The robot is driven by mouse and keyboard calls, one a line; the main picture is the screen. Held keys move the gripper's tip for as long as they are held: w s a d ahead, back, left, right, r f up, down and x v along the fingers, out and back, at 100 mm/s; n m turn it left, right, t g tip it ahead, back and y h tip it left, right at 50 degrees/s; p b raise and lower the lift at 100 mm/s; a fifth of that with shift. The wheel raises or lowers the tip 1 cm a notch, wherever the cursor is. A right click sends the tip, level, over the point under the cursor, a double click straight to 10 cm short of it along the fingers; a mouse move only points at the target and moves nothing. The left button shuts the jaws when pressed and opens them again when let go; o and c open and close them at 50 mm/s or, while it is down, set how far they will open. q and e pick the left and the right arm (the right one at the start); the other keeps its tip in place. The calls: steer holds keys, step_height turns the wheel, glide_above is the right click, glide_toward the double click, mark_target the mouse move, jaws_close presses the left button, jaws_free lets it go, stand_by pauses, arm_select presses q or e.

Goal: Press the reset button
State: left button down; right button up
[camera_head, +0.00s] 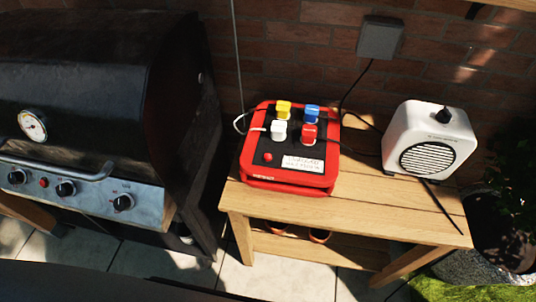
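A red box with a dark top panel (253,152) sits on the wooden garden table (345,208). A small round red button (267,157) is at the front left of its panel, beside a white label with writing (303,164). Yellow (283,109), blue (312,113), white (278,130) and red (309,134) plugs or switches stand on the panel behind the button. Which one is marked as reset is too small to read. Neither of my grippers is in the view.
A white speaker-like box (430,140) stands at the table's right, with a cable lying before it. A dark grill (90,110) stands close on the left. A grey wall box (380,38) and brick wall are behind. A potted plant (505,215) is at the right. The table's front is clear.

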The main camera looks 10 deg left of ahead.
stand_by(0.3)
jaws_close()
stand_by(0.3)
stand_by(1.3)
